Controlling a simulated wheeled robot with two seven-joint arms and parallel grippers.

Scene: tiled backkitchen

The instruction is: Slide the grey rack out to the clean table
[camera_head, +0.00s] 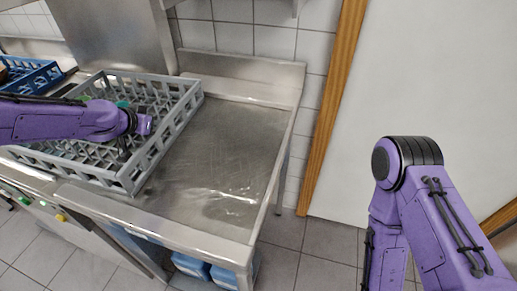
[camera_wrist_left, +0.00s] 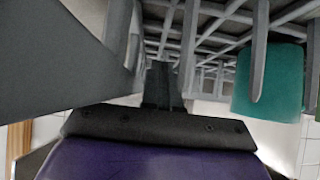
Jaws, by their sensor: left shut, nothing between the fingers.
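The grey rack (camera_head: 172,122) is an open lattice crate. It stands partly on the left end of the steel clean table (camera_head: 228,150) and reaches left toward the machine. A teal item (camera_wrist_left: 270,85) and a green one (camera_head: 86,98) are inside it. My left gripper (camera_head: 123,146) reaches down into the rack from the left, partly hidden by the wrist. In the left wrist view the shut fingers (camera_wrist_left: 160,84) are among the grey bars, with nothing between them. I cannot tell whether they touch the rack. My right arm is at the right, its gripper out of frame.
The clean table is bare right of the rack, with a raised back edge. A steel panel (camera_head: 115,32) rises behind the rack. A blue crate (camera_head: 32,76) stands at far left. Blue containers (camera_head: 190,265) sit under the table. A white wall with wooden trim (camera_head: 333,110) is right.

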